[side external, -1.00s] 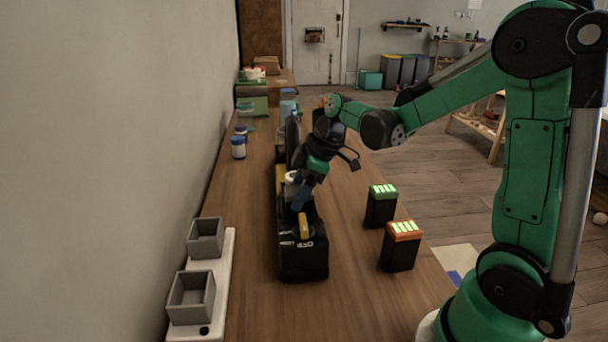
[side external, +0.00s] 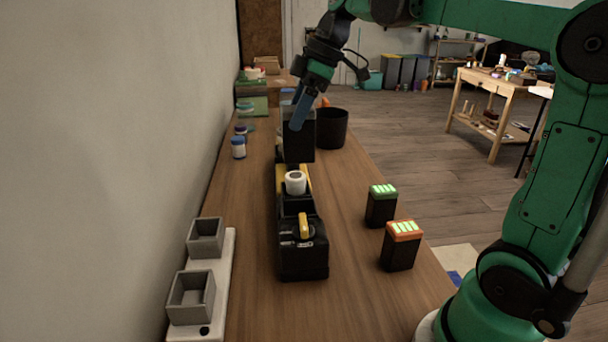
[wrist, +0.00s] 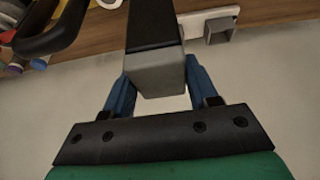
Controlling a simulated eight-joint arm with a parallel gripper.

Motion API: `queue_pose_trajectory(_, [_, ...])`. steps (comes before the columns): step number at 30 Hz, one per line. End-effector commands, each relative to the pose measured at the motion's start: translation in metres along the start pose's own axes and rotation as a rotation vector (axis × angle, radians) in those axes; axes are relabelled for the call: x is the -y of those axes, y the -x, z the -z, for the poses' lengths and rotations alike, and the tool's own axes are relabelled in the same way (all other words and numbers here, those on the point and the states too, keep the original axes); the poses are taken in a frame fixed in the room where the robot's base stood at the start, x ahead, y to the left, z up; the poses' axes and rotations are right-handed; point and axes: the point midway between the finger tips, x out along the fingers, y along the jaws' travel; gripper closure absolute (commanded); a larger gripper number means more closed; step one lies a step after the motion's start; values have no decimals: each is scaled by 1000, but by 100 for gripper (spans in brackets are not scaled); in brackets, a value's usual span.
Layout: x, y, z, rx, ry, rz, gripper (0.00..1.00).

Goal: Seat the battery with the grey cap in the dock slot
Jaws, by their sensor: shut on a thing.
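My gripper (side external: 298,122) is shut on a black battery (side external: 299,148) and holds it upright above the far part of the black and yellow tool. In the wrist view, the battery (wrist: 152,28) has a grey cap (wrist: 157,75) between the blue fingers (wrist: 158,88). A white base (side external: 222,282) at the left carries two grey square open-topped slots, a near one (side external: 190,314) and a far one (side external: 205,252). Both look empty. The held battery is well apart from them. One slot also shows in the wrist view (wrist: 222,31).
The black tool (side external: 303,262) with yellow parts lies mid-table, a white round part (side external: 295,183) on it. Green-capped (side external: 380,208) and orange-capped (side external: 400,248) batteries stand at right. Jars (side external: 239,150) stand by the wall, a black bin (side external: 331,128) behind. Table between tool and base is clear.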

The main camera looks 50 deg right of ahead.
Motion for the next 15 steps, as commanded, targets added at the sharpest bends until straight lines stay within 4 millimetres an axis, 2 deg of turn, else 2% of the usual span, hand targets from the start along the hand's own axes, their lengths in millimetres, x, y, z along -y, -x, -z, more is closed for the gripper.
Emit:
queue_pose_trajectory(3, [0, 20, 9, 0, 0, 0, 100])
queue_pose_trajectory(9, [-1, 39, 18, 0, -2, -1, 100])
queue_pose_trajectory(12, [-1, 38, 22, 1, -30, -13, 100])
queue_pose_trajectory(15, [-3, 26, 27, -1, -114, -52, 100])
